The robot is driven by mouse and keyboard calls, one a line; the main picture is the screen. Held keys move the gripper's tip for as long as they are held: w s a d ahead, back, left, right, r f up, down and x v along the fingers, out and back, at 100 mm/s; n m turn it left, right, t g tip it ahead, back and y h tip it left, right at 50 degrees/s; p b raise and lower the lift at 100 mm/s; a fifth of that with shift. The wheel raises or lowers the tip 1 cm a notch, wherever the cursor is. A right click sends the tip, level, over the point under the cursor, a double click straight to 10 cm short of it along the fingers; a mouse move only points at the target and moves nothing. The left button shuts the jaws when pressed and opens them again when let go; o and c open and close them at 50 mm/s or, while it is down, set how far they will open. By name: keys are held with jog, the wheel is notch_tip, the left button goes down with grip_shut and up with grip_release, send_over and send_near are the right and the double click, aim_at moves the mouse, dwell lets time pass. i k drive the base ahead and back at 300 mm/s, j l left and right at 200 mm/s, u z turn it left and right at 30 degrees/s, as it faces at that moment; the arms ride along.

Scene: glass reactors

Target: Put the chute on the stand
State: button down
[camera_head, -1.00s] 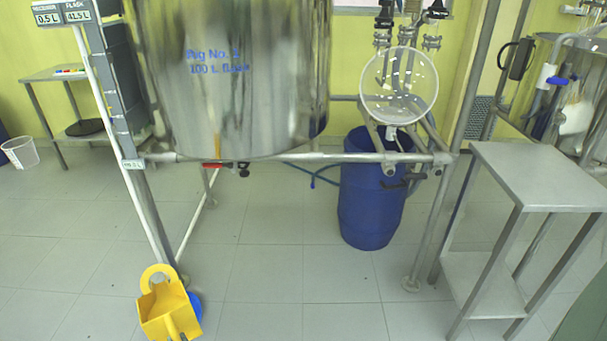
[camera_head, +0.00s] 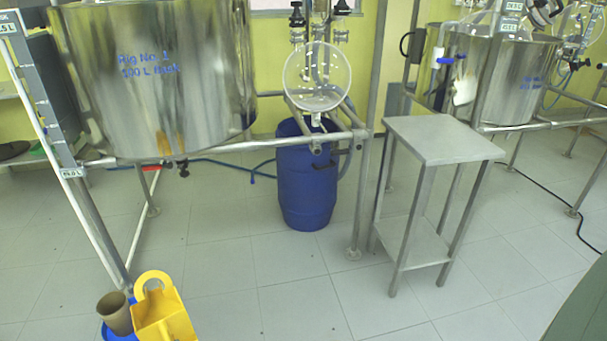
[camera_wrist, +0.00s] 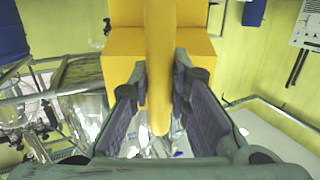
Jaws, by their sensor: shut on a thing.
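The yellow chute (camera_head: 162,318) is at the bottom left of the head view, with a round ring at its top and an open box-like body. In the wrist view the chute (camera_wrist: 120,50) fills the upper middle, its yellow bar between my fingers. My gripper (camera_wrist: 158,105) is shut on that bar. The gripper does not show clearly in the head view. A grey metal stand (camera_head: 440,137) with a flat top and a lower shelf is right of centre in the head view, apart from the chute. Its top is bare.
A steel vessel rig (camera_head: 165,85) with a pipe frame fills the left. A blue drum (camera_head: 305,185) stands under a glass flask (camera_head: 318,77). A brown cup (camera_head: 115,314) shows beside the chute. Another rig (camera_head: 500,75) stands behind the stand. The floor before the stand is clear.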

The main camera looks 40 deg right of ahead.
aim_at(439, 134)
jog(key=z, duration=1.3)
